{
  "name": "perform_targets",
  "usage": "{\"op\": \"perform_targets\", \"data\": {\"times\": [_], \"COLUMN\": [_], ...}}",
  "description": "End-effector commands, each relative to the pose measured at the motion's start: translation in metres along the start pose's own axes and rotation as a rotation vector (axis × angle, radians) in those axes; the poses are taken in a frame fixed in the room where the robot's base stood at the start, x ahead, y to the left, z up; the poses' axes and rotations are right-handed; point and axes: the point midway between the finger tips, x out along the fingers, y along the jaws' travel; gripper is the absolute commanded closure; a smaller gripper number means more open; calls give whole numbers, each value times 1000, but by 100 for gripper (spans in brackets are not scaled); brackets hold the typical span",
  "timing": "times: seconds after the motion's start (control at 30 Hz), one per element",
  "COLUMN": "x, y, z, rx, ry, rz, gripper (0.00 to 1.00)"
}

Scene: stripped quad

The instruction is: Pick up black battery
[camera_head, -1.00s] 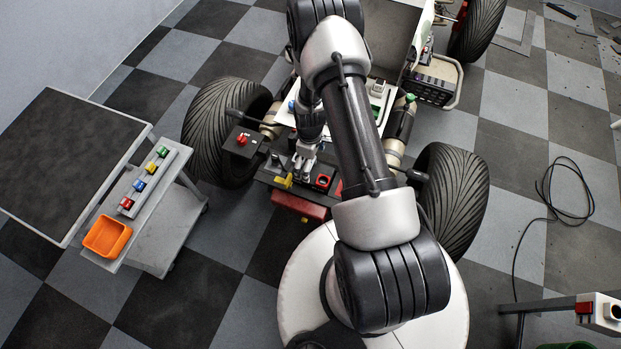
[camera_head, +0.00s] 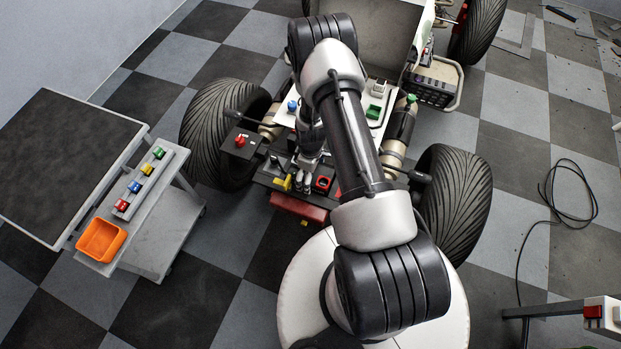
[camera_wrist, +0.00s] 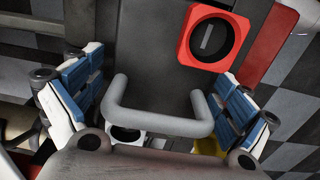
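A dark box with a light grey U-shaped handle, which looks like the black battery (camera_wrist: 152,55), fills the middle of the wrist view. Its handle (camera_wrist: 160,123) lies between the two blue-padded fingers of my gripper (camera_wrist: 158,95). The fingers are spread wide apart, one on each side, and I see no clear contact with the handle. In the head view my gripper (camera_head: 303,178) is over the near end of the vehicle, and my arm hides much of that area. The battery cannot be made out clearly there.
A red-framed round socket (camera_wrist: 214,36) is close beside the battery; it also shows in the head view (camera_head: 322,184). A yellow part (camera_head: 286,183) and a red switch box (camera_head: 241,141) are nearby. Large tyres (camera_head: 225,125) flank the vehicle. A cart with an orange bin (camera_head: 84,252) stands left.

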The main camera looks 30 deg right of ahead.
Motion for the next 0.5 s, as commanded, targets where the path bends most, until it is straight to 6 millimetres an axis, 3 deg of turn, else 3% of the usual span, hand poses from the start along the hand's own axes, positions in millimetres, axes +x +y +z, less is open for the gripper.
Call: {"op": "perform_targets", "data": {"times": [0.5], "x": [0], "y": [0], "z": [0], "rx": [0], "ry": [0], "rz": [-1], "gripper": [43]}}
